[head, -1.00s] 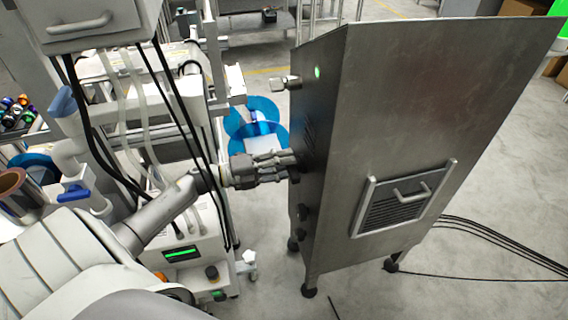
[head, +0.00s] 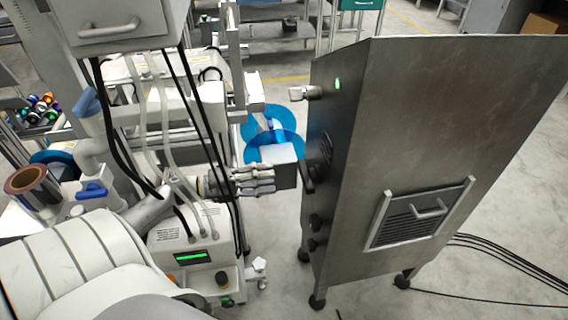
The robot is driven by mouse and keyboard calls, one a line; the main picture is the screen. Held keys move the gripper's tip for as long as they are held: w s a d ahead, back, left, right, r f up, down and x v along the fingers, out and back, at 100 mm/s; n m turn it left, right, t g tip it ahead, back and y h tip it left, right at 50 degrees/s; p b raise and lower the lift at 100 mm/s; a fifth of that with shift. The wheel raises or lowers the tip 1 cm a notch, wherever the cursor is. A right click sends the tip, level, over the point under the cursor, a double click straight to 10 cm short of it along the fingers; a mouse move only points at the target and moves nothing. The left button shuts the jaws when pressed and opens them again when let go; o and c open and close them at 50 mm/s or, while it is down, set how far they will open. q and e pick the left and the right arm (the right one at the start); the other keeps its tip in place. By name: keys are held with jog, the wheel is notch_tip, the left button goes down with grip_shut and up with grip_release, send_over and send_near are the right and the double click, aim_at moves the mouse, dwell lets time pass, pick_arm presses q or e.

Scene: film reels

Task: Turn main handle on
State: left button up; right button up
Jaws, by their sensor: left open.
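A tall grey metal cabinet (head: 440,130) stands at the right. A dark handle (head: 307,178) sticks out from its narrow left-facing side, about halfway up. I take this for the main handle, but its exact position is hard to tell. A silver fitting (head: 305,92) sits higher on the same side, near a lit green lamp (head: 337,84). My left gripper (head: 273,181) is open just left of the dark handle, with its fingers pointing at the cabinet and a small gap between them. It looks empty. My right gripper is not in view.
Blue reels (head: 272,130) show behind my left gripper. A white machine with hanging cables and a green display (head: 192,257) crowds the left. Dark knobs (head: 316,222) sit lower on the cabinet's side. Black cables (head: 500,255) cross the otherwise clear floor at the right.

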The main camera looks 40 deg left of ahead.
pick_arm(q)
jog(key=v, duration=0.2)
jog(key=shift+s+a, duration=0.25)
jog(key=shift+s, duration=0.05)
jog(key=shift+w+d, duration=0.1)
dwell(0.3)
